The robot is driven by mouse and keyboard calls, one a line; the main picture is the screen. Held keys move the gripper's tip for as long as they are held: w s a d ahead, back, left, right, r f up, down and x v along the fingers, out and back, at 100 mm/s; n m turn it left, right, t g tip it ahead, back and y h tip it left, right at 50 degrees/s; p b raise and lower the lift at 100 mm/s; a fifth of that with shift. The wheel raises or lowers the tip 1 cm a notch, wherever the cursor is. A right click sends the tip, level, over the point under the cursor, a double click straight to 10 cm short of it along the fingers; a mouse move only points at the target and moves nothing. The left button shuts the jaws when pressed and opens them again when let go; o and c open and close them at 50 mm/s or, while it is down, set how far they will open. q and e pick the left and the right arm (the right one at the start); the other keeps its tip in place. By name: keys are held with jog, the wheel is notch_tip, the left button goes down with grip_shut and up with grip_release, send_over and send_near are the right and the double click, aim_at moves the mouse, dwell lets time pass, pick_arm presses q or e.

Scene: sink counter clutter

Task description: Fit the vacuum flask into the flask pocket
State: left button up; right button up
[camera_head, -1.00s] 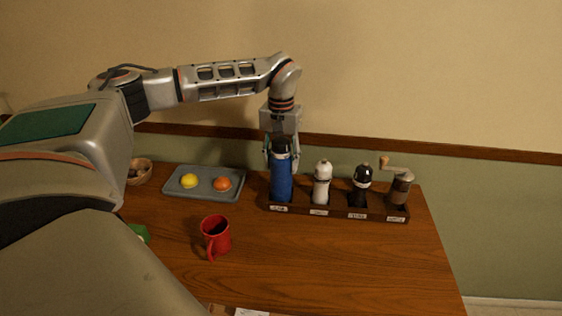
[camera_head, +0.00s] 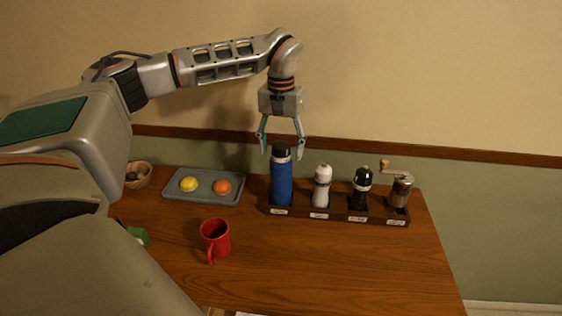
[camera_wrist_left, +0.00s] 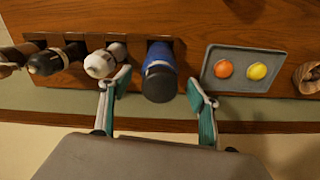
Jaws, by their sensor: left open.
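The blue vacuum flask (camera_head: 281,180) with a black cap stands upright in the leftmost pocket of the dark wooden rack (camera_head: 338,215). Its lower end is hidden behind the rack's front wall. My left gripper (camera_head: 281,150) is open above the flask, with its fingers spread to either side of the cap and apart from it. In the left wrist view the flask (camera_wrist_left: 160,75) lies between the two open fingers (camera_wrist_left: 158,95), touching neither. My right gripper is not in view.
The rack also holds a white mill (camera_head: 322,187), a black mill (camera_head: 361,190) and a crank grinder (camera_head: 400,190). A grey tray (camera_head: 205,198) with a lemon and an orange is left of it. A red mug (camera_head: 215,238) stands in front. The table's right front is clear.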

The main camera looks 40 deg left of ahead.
pick_arm(q)
notch_tip(320, 180, up, 6)
jog(key=shift+r, duration=0.1)
dwell(0.7)
